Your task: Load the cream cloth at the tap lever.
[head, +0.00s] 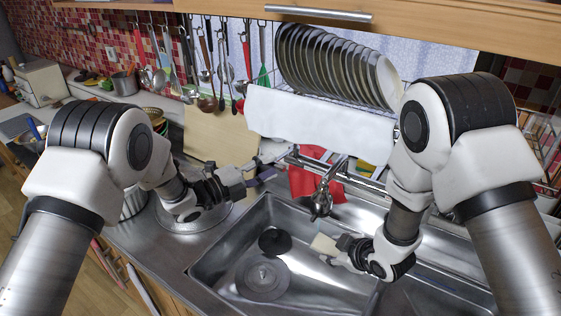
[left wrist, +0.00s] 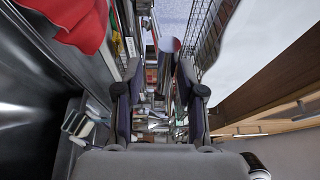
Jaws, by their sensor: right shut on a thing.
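A small cream cloth (head: 324,244) shows at the fingertips of my right gripper (head: 340,251), which is shut on it above the sink. The fingers hide part of the cloth. The metal tap (head: 321,203) stands at the sink's back edge, behind and above the cloth and apart from it. Its lever is too small to make out clearly. My left gripper (head: 268,170) is left of the tap, below the hanging white cloth. In the left wrist view the left gripper (left wrist: 160,88) has its fingers apart with nothing between them.
A red cloth (head: 307,182) hangs behind the tap on a metal rail (head: 340,175). A white cloth (head: 320,122) hangs below the plate rack (head: 335,65). The steel sink (head: 225,245) holds a dark round thing (head: 274,241). Utensils (head: 208,75) hang at the back left.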

